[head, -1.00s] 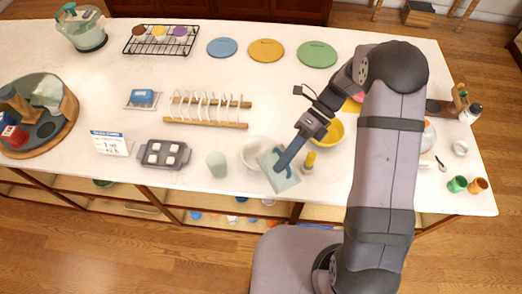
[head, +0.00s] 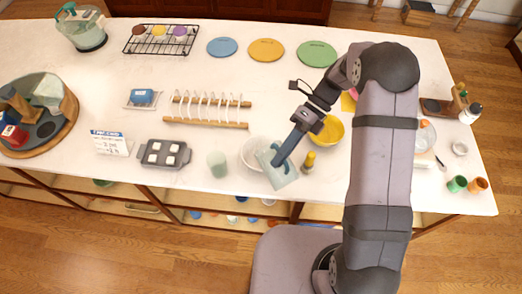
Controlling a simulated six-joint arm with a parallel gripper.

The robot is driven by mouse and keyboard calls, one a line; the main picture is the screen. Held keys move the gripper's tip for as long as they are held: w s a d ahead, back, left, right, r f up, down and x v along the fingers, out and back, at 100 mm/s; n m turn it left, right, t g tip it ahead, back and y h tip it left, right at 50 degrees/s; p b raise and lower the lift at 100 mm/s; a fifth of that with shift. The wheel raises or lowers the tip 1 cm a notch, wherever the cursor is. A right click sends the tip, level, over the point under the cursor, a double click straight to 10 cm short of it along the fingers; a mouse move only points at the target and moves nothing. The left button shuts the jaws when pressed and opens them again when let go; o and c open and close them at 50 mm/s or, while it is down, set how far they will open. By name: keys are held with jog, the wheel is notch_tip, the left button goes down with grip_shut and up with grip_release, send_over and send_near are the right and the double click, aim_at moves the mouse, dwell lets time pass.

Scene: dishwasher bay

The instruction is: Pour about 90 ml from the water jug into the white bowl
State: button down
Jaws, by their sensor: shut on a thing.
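The water jug (head: 283,178) is a pale, translucent blue-green vessel near the front edge of the counter in the head view. My gripper (head: 281,158) is shut on it, and the jug looks tilted toward the left. The white bowl (head: 248,151) stands just left of the jug, which covers part of its right side. The jug's upper left part overlaps the bowl in the picture. I cannot make out any stream of water or the levels in the jug and bowl.
A plate rack (head: 206,124) stands behind left. Counter between rack and bowl is clear.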

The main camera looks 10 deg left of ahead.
aim_at(290, 179)
jog(key=shift+w+a+r, duration=0.2)
jog(key=shift+w+a, duration=0.05)
jog(key=shift+w, duration=0.1)
dwell(0.3)
jog(key=shift+s+d+f+n+t+b, duration=0.2)
jog(key=shift+s+d+f+b, duration=0.2)
jog(key=shift+s+f, duration=0.15)
jog(key=shift+s+d+f+n+t+b, duration=0.1)
jog(key=shift+s+d+f+t+b, duration=0.15)
jog(key=shift+s+d+f, duration=0.25)
jog(key=shift+s+d+f+y+b, duration=0.1)
jog(key=shift+s+y+b, duration=0.2)
jog(key=shift+s+b, duration=0.05)
jog(key=shift+r, duration=0.2)
jog(key=shift+w+f, duration=0.1)
jog(key=shift+f+t, duration=0.15)
jog(key=shift+t, duration=0.1)
jog(key=s+f+b, duration=0.1)
jog(key=b, duration=0.2)
jog(key=d+f+n+t+b, duration=0.1)
jog(key=b, duration=0.3)
jog(key=shift+s+f+y, duration=0.2)
jog(key=shift+s+y, duration=0.15)
jog(key=shift+y, duration=0.05)
jog(key=shift+s+d+r+n+t+b, duration=0.15)
jog(key=shift+s+n+t+b, duration=0.2)
jog(key=shift+b, duration=0.45)
jog(key=shift+w+r+y, duration=0.1)
jog(key=shift+y, duration=0.2)
